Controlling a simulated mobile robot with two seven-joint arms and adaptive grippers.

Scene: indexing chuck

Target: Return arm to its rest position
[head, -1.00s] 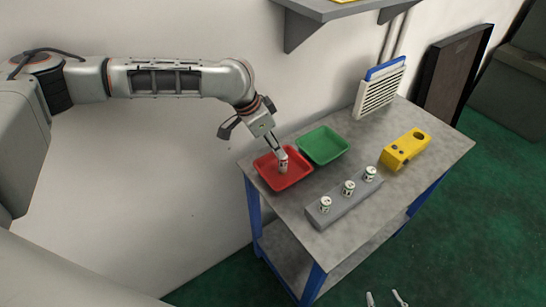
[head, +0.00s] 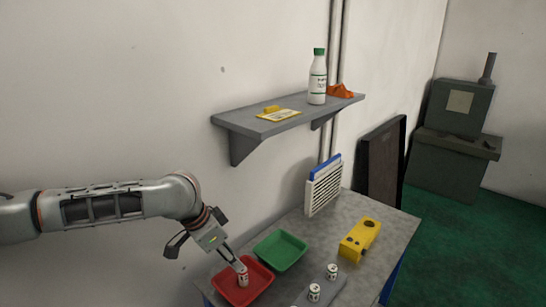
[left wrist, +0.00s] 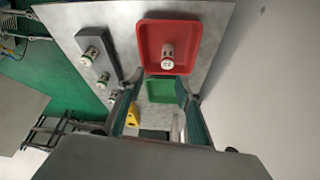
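My left gripper (head: 236,261) reaches down over the red tray (head: 262,275) in the head view. A small pale cylinder with dark markings (head: 242,278) stands in that tray at its fingertips. In the left wrist view, the two fingers of the left gripper (left wrist: 160,82) are spread apart with nothing between them. The cylinder (left wrist: 168,57) shows beyond the tips in the red tray (left wrist: 147,40), and contact cannot be made out.
A green tray (head: 281,250) sits beside the red one. A grey block (head: 325,291) holds similar cylinders. A yellow part (head: 359,239) and a white slatted panel (head: 323,188) stand on the table. A wall shelf (head: 285,120) carries a bottle (head: 318,78) and small items.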

